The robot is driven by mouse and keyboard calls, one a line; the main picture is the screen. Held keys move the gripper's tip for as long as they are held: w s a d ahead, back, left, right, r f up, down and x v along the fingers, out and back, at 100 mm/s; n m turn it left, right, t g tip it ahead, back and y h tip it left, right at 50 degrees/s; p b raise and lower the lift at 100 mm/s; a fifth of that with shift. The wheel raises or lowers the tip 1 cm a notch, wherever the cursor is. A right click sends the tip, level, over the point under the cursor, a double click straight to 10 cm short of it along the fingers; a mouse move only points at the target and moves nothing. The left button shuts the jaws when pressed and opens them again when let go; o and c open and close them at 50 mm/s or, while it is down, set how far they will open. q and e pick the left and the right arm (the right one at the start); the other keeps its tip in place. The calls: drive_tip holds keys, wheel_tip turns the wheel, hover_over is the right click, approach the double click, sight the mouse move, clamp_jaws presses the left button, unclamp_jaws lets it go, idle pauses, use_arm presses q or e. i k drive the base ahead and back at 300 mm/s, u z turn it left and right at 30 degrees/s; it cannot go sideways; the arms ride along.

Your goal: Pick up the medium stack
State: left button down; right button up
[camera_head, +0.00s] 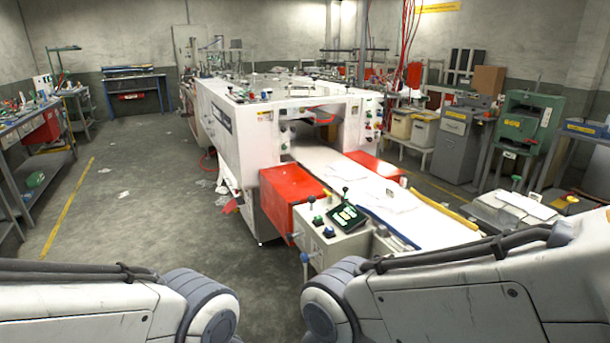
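No stack is clearly recognizable as the medium one. Thin white sheets (385,196) lie on the white conveyor bed (320,158) of the big machine. Flat white pieces (527,205) lie on a surface at the right; I cannot tell whether they are stacked gloves. My two arms cross the bottom of the view, one from each side, with their grey joints near the lower middle. Neither gripper is in view.
The large white machine (235,140) with a red box (290,196) and a control panel (346,216) stands ahead. Shelving (62,182) lines the left wall. Grey cabinets (455,150) and a green machine (527,125) stand right. The left floor (130,215) is mostly clear, with some scraps.

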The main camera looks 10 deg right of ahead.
sight(388, 197)
drive_tip(key=u, duration=0.75)
drive_tip(key=i, duration=2.95)
drive_tip(key=z, duration=1.3)
drive_tip(key=i, duration=0.9)
drive_tip(key=z, duration=0.9)
